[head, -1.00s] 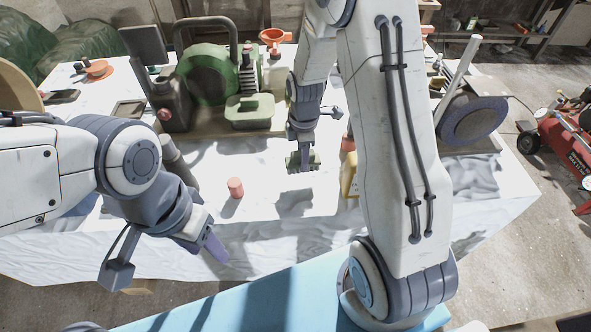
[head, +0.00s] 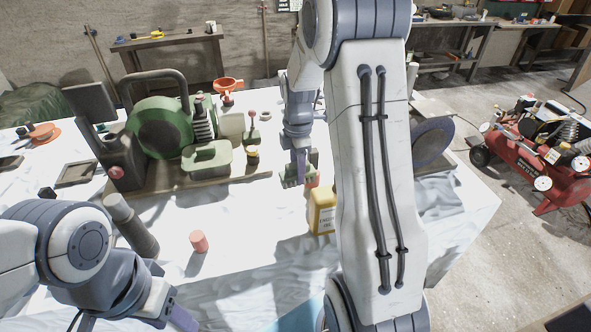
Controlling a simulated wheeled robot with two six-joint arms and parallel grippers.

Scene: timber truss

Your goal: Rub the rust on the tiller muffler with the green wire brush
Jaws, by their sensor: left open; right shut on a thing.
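A green tiller engine (head: 160,128) with a dark round cover stands on a flat base at the back left of the white-covered table. A ribbed part (head: 203,122) and a pale green box (head: 207,159) are at its right side. I cannot tell which part is the muffler, and no rust is clear at this size. My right gripper (head: 297,162) points down to the right of the engine, shut on the green wire brush (head: 292,181), clear of the engine. My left gripper (head: 172,312) is open and empty at the lower left, near the table's front.
A yellow oil bottle (head: 321,212) stands just right of the brush. A small reddish cylinder (head: 198,241) and a grey cylinder (head: 132,225) are on the front left cloth. An orange funnel (head: 228,86) is behind the engine. A red compressor (head: 545,160) stands on the floor at right.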

